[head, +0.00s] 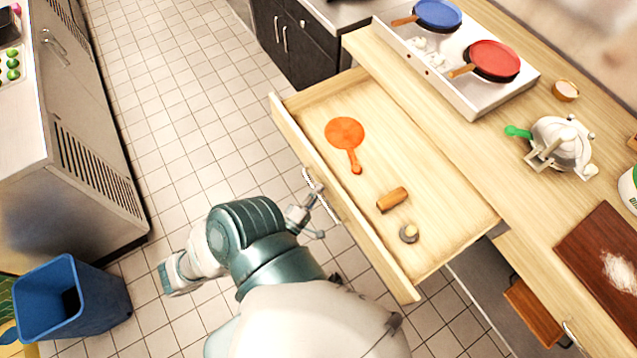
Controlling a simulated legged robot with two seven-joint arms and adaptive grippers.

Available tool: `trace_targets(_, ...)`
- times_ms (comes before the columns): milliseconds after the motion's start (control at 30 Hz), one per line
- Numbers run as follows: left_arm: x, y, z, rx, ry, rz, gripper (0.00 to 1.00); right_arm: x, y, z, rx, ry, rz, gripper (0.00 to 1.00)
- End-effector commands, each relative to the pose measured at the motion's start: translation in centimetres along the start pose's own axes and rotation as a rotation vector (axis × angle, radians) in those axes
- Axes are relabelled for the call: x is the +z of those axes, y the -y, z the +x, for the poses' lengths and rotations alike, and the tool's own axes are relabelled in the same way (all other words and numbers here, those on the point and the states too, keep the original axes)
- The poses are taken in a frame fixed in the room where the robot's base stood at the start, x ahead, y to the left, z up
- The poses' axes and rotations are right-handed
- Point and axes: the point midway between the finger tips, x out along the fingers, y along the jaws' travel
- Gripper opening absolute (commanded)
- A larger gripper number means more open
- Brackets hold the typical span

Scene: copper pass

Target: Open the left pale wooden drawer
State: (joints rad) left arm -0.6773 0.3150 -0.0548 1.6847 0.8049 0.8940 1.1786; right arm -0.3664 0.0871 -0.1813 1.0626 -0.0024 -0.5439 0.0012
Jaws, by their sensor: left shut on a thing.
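The pale wooden drawer (372,243) stands pulled well out from the wooden counter, its inside in full view. An orange round paddle-like utensil (345,133), a small brown wooden block (392,200) and a small round metallic object (408,233) lie on its floor. My left gripper (315,193) is at the middle of the drawer's front, shut on its metal handle (308,176). My arm and gripper hide part of the handle. My right gripper is not in view.
A blue bin (70,298) stands on the tiled floor at lower left, near a steel cabinet (75,130). Floor left of the drawer is clear.

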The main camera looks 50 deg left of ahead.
Motion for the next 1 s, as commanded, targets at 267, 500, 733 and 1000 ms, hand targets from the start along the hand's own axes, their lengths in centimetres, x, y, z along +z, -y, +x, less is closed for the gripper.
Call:
trace_targets(267,0.7,0.6,-0.5,-0.021,0.013,-0.003,0.24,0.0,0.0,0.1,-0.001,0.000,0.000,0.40)
trace_targets(500,0.3,0.5,-0.3,-0.015,0.009,-0.005,0.38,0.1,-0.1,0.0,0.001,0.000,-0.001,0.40)
trace_targets(733,0.0,0.6,-1.0,-0.015,0.007,-0.008,0.38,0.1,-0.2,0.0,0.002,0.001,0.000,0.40)
trace_targets(1000,0.3,0.5,-6.7,-0.018,0.007,-0.005,0.38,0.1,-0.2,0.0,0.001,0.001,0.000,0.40)
